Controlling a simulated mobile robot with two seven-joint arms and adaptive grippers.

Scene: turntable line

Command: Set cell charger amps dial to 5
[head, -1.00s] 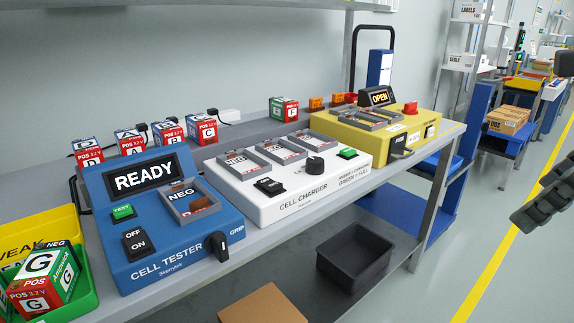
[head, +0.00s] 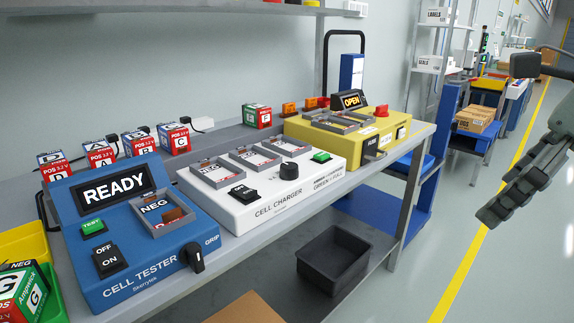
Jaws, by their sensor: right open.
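The white cell charger (head: 262,187) stands on the bench between the blue cell tester and the yellow unit. Its black round amps dial (head: 289,171) sits on the top face near the right end, between the cell bays and a green button (head: 321,157). The dial's scale and pointer are too small to read. A black rocker switch (head: 243,194) is at its front left. My right gripper (head: 500,206) is at the right side over the floor, well away from the charger. It is open and empty. My left gripper is not in view.
The blue cell tester (head: 205,251) reads READY. The yellow unit (head: 402,122) reads OPEN. Several lettered cells, including cell C (head: 174,140), stand behind the tester. A dark bin (head: 333,260) is below the bench edge. The aisle at right is clear.

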